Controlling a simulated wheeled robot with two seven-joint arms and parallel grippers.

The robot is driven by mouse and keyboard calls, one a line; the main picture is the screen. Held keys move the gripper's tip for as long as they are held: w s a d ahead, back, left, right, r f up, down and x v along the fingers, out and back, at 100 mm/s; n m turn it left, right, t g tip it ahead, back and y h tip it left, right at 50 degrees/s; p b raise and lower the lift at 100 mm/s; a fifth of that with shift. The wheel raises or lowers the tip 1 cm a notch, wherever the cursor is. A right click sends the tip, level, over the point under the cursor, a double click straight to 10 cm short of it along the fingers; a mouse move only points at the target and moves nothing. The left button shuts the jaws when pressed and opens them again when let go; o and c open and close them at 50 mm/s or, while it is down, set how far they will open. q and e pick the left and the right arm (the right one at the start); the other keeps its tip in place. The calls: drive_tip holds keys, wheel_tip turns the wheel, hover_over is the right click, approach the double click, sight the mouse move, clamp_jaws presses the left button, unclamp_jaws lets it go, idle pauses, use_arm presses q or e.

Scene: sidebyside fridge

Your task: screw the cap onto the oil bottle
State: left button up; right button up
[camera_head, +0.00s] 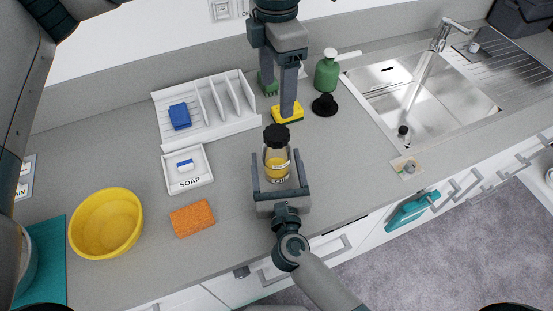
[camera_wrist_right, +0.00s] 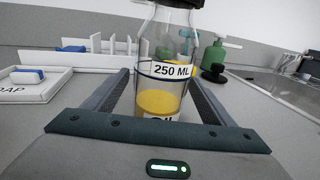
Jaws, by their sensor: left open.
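The oil bottle (camera_head: 276,165) is clear, with yellow oil and a label, and stands upright on the counter. It also shows in the right wrist view (camera_wrist_right: 162,85). A black cap (camera_head: 276,135) sits on its top; how tightly it is screwed cannot be told. My right gripper (camera_head: 277,165) is low around the bottle, one finger on each side, with gaps visible between fingers and glass. My left gripper (camera_head: 278,97) is open and empty, fingers pointing down, behind the bottle and apart from the cap.
A yellow sponge (camera_head: 287,113), green dispenser (camera_head: 327,73) and black stopper (camera_head: 325,105) are behind the bottle. The white rack (camera_head: 205,125), soap tray (camera_head: 205,165), orange sponge (camera_head: 192,218) and yellow bowl (camera_head: 105,223) are left. A sink (camera_head: 425,90) is right.

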drive_tip(key=shift+s, duration=0.1)
drive_tip(key=shift+s+f, duration=0.1)
drive_tip(key=shift+s, duration=0.3)
use_arm(q)
drive_tip(key=b, duration=0.6)
hover_over(277, 133)
wheel_tip(277, 133, down, 6)
drive_tip(key=shift+w, duration=0.1)
use_arm(e)
drive_tip(key=s, duration=0.5)
drive_tip(key=s+d, duration=0.1)
drive_tip(key=s, duration=0.4)
drive_tip(key=s+d, duration=0.1)
drive_tip(key=s, duration=0.4)
drive_tip(key=shift+s, duration=0.1)
use_arm(q)
drive_tip(key=shift+f, duration=0.15)
use_arm(e)
drive_tip(key=shift+s+d, duration=0.1)
drive_tip(key=shift+s, duration=0.45)
